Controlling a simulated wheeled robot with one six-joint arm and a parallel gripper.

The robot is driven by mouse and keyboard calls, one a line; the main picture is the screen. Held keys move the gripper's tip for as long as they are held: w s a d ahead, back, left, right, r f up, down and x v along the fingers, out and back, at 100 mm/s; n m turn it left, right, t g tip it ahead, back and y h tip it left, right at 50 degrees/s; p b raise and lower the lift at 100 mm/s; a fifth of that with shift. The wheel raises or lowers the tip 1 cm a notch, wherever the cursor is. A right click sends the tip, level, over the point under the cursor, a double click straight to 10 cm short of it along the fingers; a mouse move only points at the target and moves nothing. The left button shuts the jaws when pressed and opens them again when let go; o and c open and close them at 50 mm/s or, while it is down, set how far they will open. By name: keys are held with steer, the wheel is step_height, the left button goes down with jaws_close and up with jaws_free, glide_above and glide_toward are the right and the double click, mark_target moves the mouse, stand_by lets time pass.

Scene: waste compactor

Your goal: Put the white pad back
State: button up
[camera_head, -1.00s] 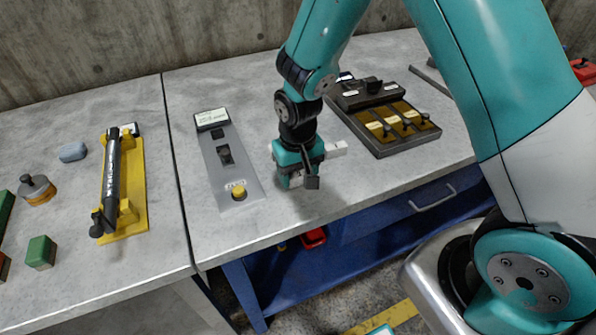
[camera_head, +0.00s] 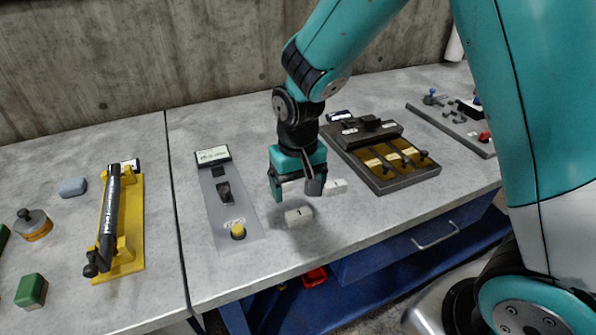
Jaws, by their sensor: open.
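A small white block (camera_head: 299,216) with a dark mark lies flat on the grey bench, just below my gripper. Another white piece (camera_head: 336,186) shows on the bench to the right of the gripper. A bit of white also shows between the fingers, and I cannot tell whether it belongs to that same piece. I cannot tell for sure which of these is the white pad. My gripper (camera_head: 296,188) is open and points down, above and slightly behind the marked block, apart from it.
A grey panel (camera_head: 218,203) with a yellow button stands left. A dark tray (camera_head: 409,182) with yellow-labelled levers is at right. A yellow holder (camera_head: 128,250) with a black bar, a green block (camera_head: 31,291) and a grey-blue block (camera_head: 72,187) are further left. Bare bench lies in front.

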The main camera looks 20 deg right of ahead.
mark_target(298, 213)
steer(key=s+a+r+n+y, duration=0.1)
steer(key=s+a+r+n, duration=0.1)
steer(key=s+r, duration=0.5)
steer(key=s+a+r+n+y, duration=0.2)
steer(key=s+r+n, duration=0.3)
steer(key=s+r, duration=0.3)
steer(key=s+y, duration=0.1)
steer(key=s, duration=0.3)
steer(key=shift+a, duration=0.3)
